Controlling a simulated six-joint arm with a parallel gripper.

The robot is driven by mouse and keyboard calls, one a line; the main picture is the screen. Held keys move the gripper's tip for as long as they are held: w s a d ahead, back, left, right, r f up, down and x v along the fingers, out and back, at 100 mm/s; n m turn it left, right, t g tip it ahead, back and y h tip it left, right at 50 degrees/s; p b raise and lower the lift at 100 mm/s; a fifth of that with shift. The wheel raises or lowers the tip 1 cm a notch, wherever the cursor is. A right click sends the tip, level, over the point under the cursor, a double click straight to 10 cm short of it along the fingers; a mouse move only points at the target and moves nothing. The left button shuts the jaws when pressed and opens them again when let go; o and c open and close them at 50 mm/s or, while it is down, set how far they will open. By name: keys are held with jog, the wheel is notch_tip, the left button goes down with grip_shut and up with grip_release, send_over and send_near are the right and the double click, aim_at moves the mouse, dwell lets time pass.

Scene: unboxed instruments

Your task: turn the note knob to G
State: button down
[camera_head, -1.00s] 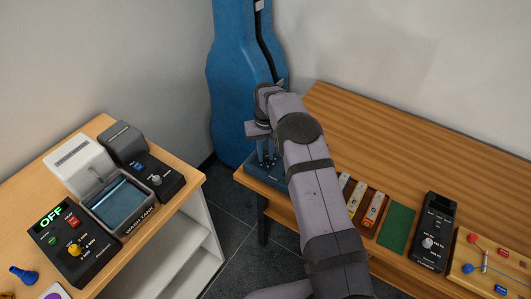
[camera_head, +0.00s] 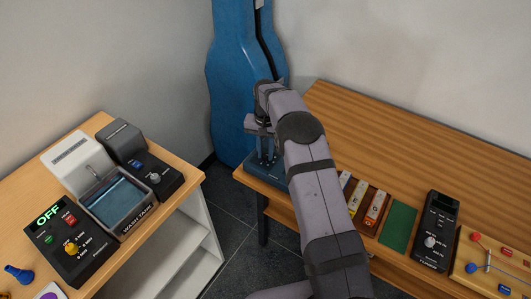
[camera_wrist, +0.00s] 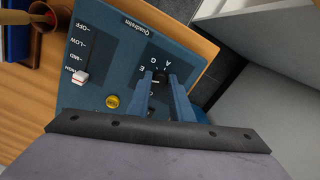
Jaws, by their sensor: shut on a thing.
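The blue tuner box (camera_head: 276,182) stands at the left end of the right-hand table, partly hidden by my arm. In the wrist view the same box (camera_wrist: 112,62) shows upside-down lettering, a white slider and a yellow button (camera_wrist: 112,101). The dark note knob (camera_wrist: 158,77) sits among printed letters; G and A are readable above it, others are partly covered. My gripper (camera_wrist: 161,80) is shut on the knob, one blue finger on each side. The knob's pointer is too small and covered to read. In the head view my gripper (camera_head: 267,157) reaches down to the box.
A dark red cup (camera_wrist: 52,14) stands beside the box in the wrist view. Colored bars, a green mat (camera_head: 397,227) and a black device (camera_head: 436,230) lie right of my arm. A blue instrument case (camera_head: 232,90) stands behind. A floor gap separates the tables.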

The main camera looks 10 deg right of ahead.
aim_at(266, 154)
jog(key=m, duration=0.6)
jog(key=shift+w+r+m+b, duration=0.1)
jog(key=shift+m+b, duration=0.2)
jog(key=shift+b, duration=0.05)
jog(key=m, duration=0.6)
dwell(0.4)
jog(key=c, duration=1.6)
grip_release()
jog(key=shift+r+b, duration=1.1)
jog(key=shift+r, duration=2.55)
